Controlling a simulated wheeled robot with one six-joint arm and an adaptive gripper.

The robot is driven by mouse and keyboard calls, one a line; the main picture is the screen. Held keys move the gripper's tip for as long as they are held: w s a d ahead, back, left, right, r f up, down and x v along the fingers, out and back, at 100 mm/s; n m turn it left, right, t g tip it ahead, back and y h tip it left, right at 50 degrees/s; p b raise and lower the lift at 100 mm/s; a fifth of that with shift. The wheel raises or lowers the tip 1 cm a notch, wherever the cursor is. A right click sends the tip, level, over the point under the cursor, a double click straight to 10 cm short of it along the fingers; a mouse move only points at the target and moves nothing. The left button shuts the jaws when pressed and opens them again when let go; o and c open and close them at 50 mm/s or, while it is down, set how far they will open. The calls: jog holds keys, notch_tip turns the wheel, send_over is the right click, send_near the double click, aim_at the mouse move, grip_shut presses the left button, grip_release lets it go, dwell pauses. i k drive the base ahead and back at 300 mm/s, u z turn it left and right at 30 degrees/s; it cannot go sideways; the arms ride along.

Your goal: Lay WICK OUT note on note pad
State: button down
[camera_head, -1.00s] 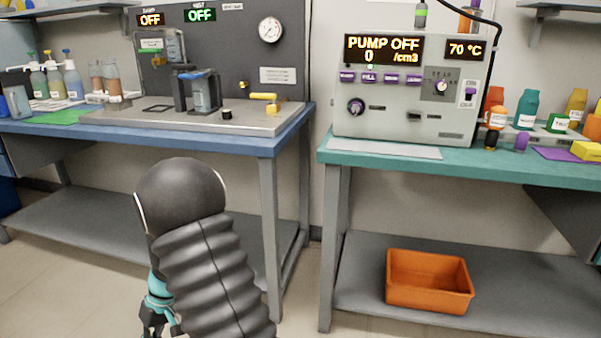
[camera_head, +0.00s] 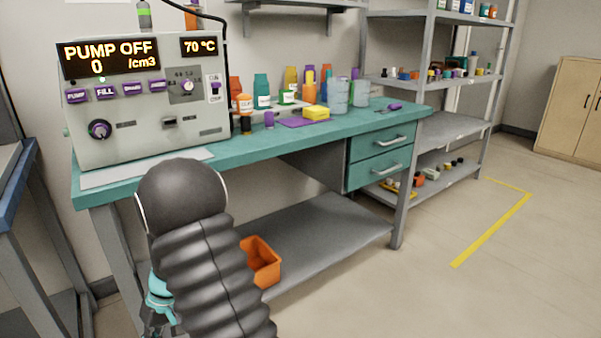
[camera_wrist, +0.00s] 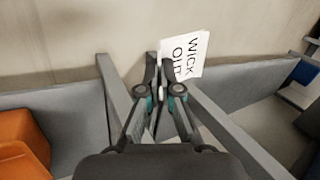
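The white WICK OUT note (camera_wrist: 187,57) is held between the fingertips of my gripper (camera_wrist: 163,68) in the wrist view. It sticks out past the tips, and its print runs down the sheet. In the head view my gripper (camera_head: 158,318) shows only partly, low at the left behind my arm, and the note is hidden there. I cannot tell for certain which of these is the note pad.
The teal bench (camera_head: 225,156) carries a pump machine (camera_head: 150,130) at the left, bottles behind the purple sheet and clear beakers (camera_head: 338,97). An orange bin (camera_head: 262,262) sits on its lower shelf. A blue bench (camera_head: 18,185) stands left. Floor at the right is clear.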

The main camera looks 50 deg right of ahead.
aim_at(317, 108)
jog(key=z, duration=1.6)
